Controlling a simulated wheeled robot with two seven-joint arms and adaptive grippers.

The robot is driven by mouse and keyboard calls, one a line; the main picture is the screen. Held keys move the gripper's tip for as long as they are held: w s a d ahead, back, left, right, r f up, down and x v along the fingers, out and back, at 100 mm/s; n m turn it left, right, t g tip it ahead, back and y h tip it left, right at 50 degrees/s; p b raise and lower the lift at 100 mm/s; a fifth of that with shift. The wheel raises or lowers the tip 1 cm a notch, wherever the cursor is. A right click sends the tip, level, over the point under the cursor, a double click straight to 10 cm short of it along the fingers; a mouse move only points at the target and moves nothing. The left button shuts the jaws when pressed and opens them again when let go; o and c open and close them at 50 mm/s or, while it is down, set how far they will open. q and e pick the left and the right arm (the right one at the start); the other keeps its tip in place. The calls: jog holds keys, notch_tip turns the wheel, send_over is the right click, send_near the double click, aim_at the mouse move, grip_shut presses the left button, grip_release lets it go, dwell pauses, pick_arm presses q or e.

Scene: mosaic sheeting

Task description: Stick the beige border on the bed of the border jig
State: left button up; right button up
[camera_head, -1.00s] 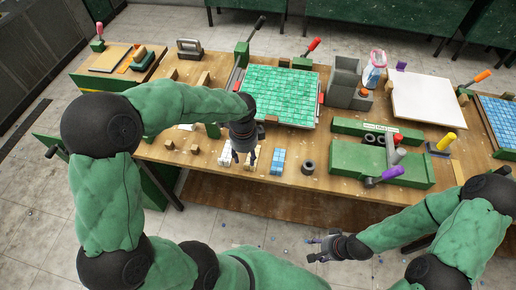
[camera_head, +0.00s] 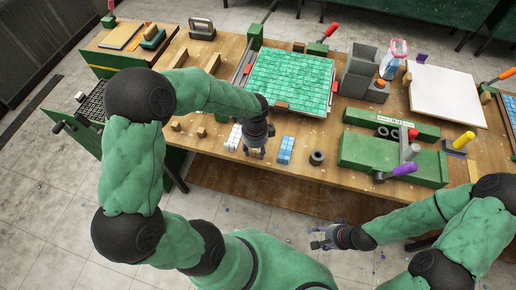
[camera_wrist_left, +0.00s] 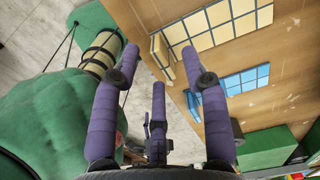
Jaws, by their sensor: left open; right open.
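The beige border (camera_head: 233,137), a short strip of pale square tiles, lies on the wooden table near its front edge. It shows at the top of the left wrist view (camera_wrist_left: 222,24). My left gripper (camera_head: 254,152) is open and empty, just right of the beige border in the head view. Its spread purple fingers (camera_wrist_left: 160,62) show in the wrist view, apart from the strip. A long green fixture with a white label (camera_head: 391,124) stands to the right; I cannot tell whether it is the border jig. My right gripper (camera_head: 320,238) is open and empty, in front of the table.
A blue tile strip (camera_head: 286,150) and a dark ring (camera_head: 317,158) lie right of my left gripper. A green mosaic sheet (camera_head: 290,80) lies behind. A green block device (camera_head: 392,160) with a purple handle stands right. Small wooden blocks (camera_head: 201,132) stand left.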

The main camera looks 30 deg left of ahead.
pick_arm(q)
notch_tip(320, 180, down, 2)
jog(key=shift+f, duration=0.2)
grip_shut()
jog(key=shift+r, duration=0.15)
